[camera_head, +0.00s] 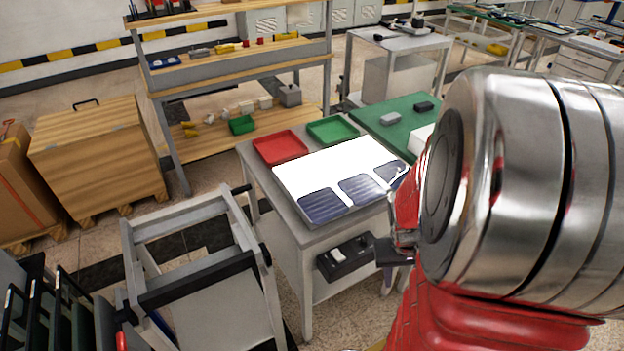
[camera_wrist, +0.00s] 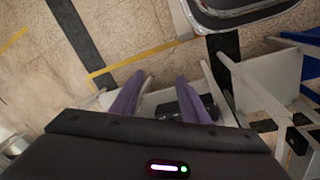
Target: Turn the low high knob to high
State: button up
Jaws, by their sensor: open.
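A black control box (camera_head: 347,257) is mounted on the front of the grey workbench, below its top. It carries a white rocker switch (camera_head: 338,254) and a small dark part near its right end that may be the knob; its setting is too small to read. My gripper is just right of the box, mostly hidden by my arm in the head view, where a purple finger (camera_head: 388,278) shows. In the wrist view my gripper (camera_wrist: 160,78) has its two purple fingers apart with nothing held. A dark box (camera_wrist: 203,108) shows behind and beside the right finger.
The workbench (camera_head: 262,190) holds a red tray (camera_head: 280,147), a green tray (camera_head: 333,130) and a white board (camera_head: 320,166) with dark blue panels. A grey cart frame (camera_head: 195,235) stands close left of the bench. Open floor shows in the wrist view.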

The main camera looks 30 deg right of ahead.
jog(key=s+d+f, duration=0.4)
jog(key=d+f, duration=0.3)
jog(key=f, duration=0.4)
jog(key=n+t, duration=0.4)
jog(key=t, duration=0.9)
send_near(366, 243)
jog(key=d+v, duration=0.1)
jog(key=v, duration=0.3)
jog(key=shift+s+a, duration=0.25)
jog(key=shift+a, duration=0.4)
jog(key=shift+w, duration=0.1)
jog(key=shift+x, duration=6.8)
jog(key=shift+w+r, duration=0.1)
jog(key=shift+r, duration=0.05)
